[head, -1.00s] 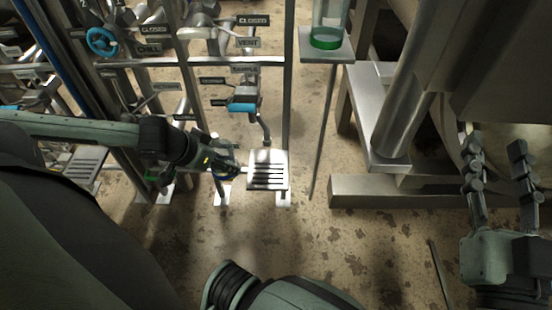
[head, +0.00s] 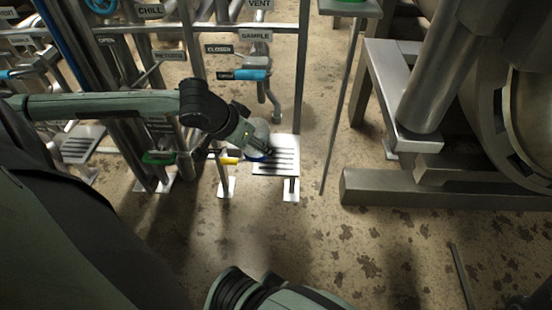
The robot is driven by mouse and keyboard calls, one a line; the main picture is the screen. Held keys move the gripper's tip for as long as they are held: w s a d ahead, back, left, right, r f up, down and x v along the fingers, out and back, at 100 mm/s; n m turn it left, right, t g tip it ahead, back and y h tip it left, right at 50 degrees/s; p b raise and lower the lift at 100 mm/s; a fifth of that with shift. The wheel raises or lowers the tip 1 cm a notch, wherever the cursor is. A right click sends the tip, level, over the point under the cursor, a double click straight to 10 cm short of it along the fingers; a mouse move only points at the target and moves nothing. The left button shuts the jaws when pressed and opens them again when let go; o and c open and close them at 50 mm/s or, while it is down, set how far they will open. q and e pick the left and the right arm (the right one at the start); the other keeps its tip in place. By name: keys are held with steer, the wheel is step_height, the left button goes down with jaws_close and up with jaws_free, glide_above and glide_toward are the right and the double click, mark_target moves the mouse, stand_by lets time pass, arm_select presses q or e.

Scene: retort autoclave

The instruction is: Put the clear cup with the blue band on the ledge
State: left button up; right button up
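The clear cup with the blue band (head: 257,156) is in the head view at the left edge of a slotted metal ledge (head: 290,144). It is small and partly hidden by my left gripper (head: 248,146). My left gripper reaches in from the left and appears shut on the cup. The cup overlaps the slotted ledge in the picture; whether it touches the ledge or hangs just above it cannot be told. My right gripper is not in view.
A sample pipe (head: 276,106) with a blue-handled valve (head: 250,75) comes down just behind the slotted ledge. A green-banded vessel (head: 350,1) stands on a plate (head: 349,10) at the top. Metal framework (head: 440,190) stands at the right.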

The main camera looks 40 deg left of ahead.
mark_target(282, 161)
arm_select(q)
steer(key=w+d+f, duration=0.2)
steer(key=w+d, duration=0.1)
steer(key=w, duration=0.1)
steer(key=shift+f+b, duration=0.35)
steer(key=shift+f, duration=0.05)
steer(key=shift+f+b, duration=0.6)
steer(key=shift+f, duration=1.45)
steer(key=shift+f, duration=0.1)
steer(key=o, duration=1.1)
steer(key=p+v, duration=0.3)
steer(key=v, duration=0.9)
